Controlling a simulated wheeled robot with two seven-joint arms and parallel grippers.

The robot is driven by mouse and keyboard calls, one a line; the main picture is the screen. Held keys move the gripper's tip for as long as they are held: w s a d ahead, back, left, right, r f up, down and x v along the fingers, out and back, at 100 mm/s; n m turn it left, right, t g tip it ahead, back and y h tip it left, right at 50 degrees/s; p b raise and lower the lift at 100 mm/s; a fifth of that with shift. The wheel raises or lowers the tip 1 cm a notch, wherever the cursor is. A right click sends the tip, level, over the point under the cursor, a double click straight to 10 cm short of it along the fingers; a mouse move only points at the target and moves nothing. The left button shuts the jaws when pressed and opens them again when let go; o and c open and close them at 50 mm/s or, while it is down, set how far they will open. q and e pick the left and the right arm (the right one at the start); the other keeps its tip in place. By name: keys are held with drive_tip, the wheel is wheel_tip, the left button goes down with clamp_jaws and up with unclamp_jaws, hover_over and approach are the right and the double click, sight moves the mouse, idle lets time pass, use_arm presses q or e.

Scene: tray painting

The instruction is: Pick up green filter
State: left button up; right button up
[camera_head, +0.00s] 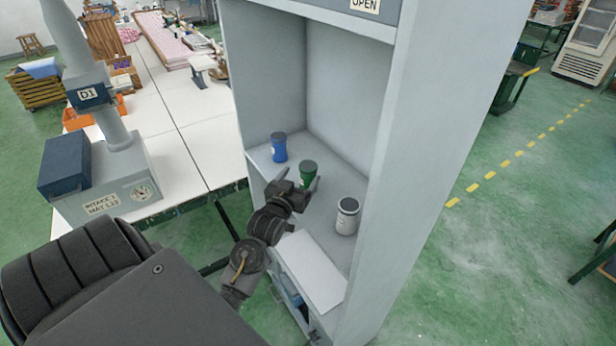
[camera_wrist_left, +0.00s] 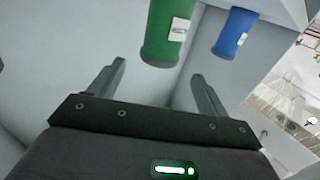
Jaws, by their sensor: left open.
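The green filter (camera_head: 308,172) is a green cylinder with a dark top, standing on the cabinet shelf between a blue and a white one. My left gripper (camera_head: 298,183) is open and reaches into the cabinet just in front of it. In the left wrist view the two fingers (camera_wrist_left: 155,85) point toward the green filter (camera_wrist_left: 168,30), which shows ahead of the gap, nearer the right finger. The fingers are not closed on it. In the head view the gripper covers the filter's lower part. My right gripper is not in view.
The blue filter (camera_head: 279,147) stands at the back left of the shelf and the white filter (camera_head: 347,216) at the front right. Grey cabinet walls (camera_head: 340,85) enclose the shelf (camera_head: 323,205). A white table (camera_head: 185,110) stands to the left.

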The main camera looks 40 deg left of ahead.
sight(304, 172)
use_arm(q)
drive_tip(key=p+x, duration=0.2)
drive_tip(key=x, duration=0.2)
drive_tip(key=shift+d, duration=0.15)
drive_tip(key=shift+w+f, duration=0.2)
drive_tip(key=shift+w, duration=0.25)
drive_tip(key=shift+c, duration=0.7)
drive_tip(key=c, duration=1)
